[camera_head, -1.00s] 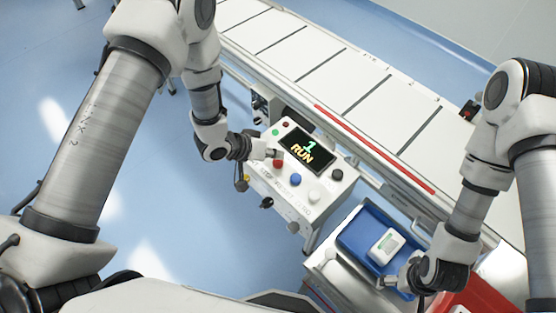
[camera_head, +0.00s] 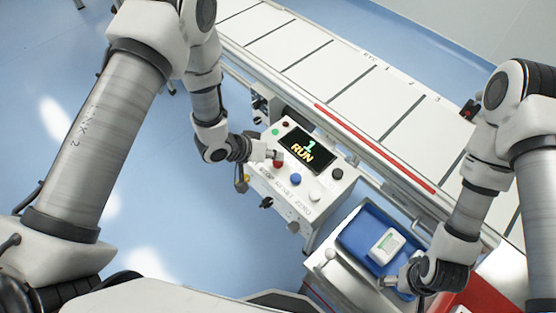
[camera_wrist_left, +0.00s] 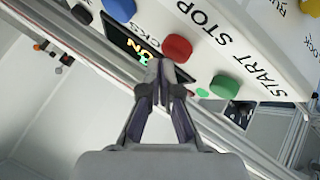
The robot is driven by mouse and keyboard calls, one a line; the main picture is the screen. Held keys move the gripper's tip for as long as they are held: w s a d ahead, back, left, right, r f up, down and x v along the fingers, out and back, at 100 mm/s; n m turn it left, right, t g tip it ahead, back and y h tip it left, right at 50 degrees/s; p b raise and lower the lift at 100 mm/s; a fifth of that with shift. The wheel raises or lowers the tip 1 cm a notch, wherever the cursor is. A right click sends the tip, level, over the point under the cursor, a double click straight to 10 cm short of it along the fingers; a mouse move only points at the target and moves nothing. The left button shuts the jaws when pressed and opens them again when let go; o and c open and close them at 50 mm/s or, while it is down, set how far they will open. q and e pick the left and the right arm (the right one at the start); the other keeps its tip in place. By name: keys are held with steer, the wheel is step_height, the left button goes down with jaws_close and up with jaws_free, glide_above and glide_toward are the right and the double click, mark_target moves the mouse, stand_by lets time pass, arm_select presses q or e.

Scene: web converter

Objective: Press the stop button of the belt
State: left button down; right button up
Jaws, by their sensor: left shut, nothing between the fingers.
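The control panel (camera_head: 322,190) has a dark display (camera_head: 306,149) reading "1 RUN". Its red button (camera_wrist_left: 178,48) sits beside the word STOP in the left wrist view and also shows in the head view (camera_head: 278,163). My left gripper (camera_wrist_left: 161,66) is shut and empty. Its fingertips are at the near side of the red button in the wrist view; I cannot tell whether they touch it. The belt (camera_head: 345,70) runs behind the panel. My right gripper (camera_head: 388,282) is by the blue tray at lower right; its finger opening is unclear.
A green button (camera_wrist_left: 224,87) marked START is close to the red one. A blue button (camera_head: 296,179) and a black knob (camera_head: 337,173) are also on the panel. The blue tray (camera_head: 347,236) holds a white box (camera_head: 387,245). A red-edged rail borders the belt.

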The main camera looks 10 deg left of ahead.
mark_target(275, 162)
arm_select(q)
steer(key=shift+f+b, duration=0.4)
steer(key=shift+f, duration=0.25)
arm_select(e)
steer(key=shift+f, duration=0.35)
stand_by(0.3)
arm_select(q)
steer(key=shift+r, duration=0.15)
arm_select(e)
steer(key=shift+r, duration=0.15)
arm_select(q)
steer(key=shift+r+p, duration=0.95)
arm_select(e)
steer(key=shift+r, duration=0.8)
arm_select(q)
step_height(275, 162, up, 5)
steer(key=p, duration=0.4)
steer(key=shift+r+p, duration=0.1)
steer(key=shift+p, duration=0.2)
arm_select(e)
step_height(275, 162, up, 4)
steer(key=shift+r, duration=0.15)
arm_select(q)
steer(key=shift+a, duration=0.1)
arm_select(e)
steer(key=shift+a, duration=0.1)
